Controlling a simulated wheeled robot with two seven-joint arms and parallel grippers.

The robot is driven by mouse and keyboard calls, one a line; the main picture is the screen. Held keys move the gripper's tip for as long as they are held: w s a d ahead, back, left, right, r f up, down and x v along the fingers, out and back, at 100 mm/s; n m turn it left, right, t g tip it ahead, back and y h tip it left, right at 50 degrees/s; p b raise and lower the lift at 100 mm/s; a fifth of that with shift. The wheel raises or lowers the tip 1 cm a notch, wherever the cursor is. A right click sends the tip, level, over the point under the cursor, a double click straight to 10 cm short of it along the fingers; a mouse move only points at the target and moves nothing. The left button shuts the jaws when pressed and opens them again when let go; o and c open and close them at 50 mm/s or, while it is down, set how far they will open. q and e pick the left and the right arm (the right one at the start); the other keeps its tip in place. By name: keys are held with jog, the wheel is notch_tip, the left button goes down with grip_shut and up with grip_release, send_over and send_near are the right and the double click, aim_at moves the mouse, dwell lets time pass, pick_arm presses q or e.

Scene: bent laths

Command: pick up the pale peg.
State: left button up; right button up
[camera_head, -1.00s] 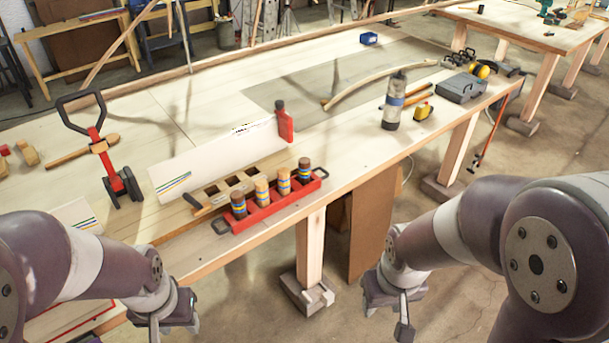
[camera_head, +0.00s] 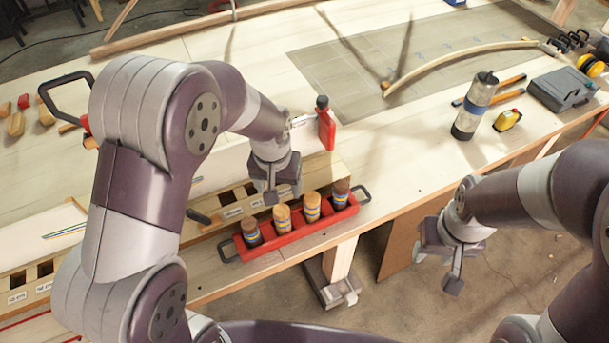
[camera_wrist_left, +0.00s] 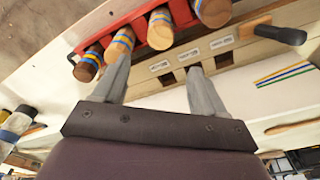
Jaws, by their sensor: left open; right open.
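The pale peg (camera_head: 283,219) stands upright in a red rack (camera_head: 300,232), second from the left, with coloured bands round it. It also shows at the top of the left wrist view (camera_wrist_left: 160,30). A dark peg (camera_head: 252,233) is to its left; a tan peg (camera_head: 312,207) and another dark peg (camera_head: 341,194) are to its right. My left gripper (camera_head: 271,194) is open and empty, above and just behind the rack, apart from the pale peg. In the left wrist view its fingers (camera_wrist_left: 160,68) point towards the rack. My right gripper (camera_head: 453,284) is open and empty, off the table's front edge.
A wooden block with square holes (camera_head: 240,205) lies right behind the rack. The table right of the rack is clear.

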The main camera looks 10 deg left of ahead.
aim_at(282, 210)
pick_arm(q)
jog(key=shift+n, duration=0.3)
jog(key=f, duration=0.1)
jog(key=s+f+p, duration=0.1)
jog(key=s+f, duration=0.1)
jog(key=f, duration=0.1)
jog(key=shift+s+a+f, duration=0.1)
jog(key=shift+s+a, duration=0.05)
jog(key=shift+a, duration=0.1)
jog(key=f, duration=0.1)
jog(key=w+f+p, duration=0.1)
jog(key=d+f+p, duration=0.1)
jog(key=f, duration=0.1)
jog(key=shift+w, duration=0.2)
jog(key=f, duration=0.3)
jog(key=shift+w+a, duration=0.1)
jog(key=shift+w, duration=0.1)
jog(key=shift+s+f, duration=0.15)
jog(key=shift+s, duration=0.05)
jog(key=shift+w, duration=0.2)
jog(key=c, duration=0.9)
jog(key=shift+c, duration=1.3)
pick_arm(e)
jog(key=r, duration=0.1)
jog(key=s+r, duration=0.2)
jog(key=r, duration=0.1)
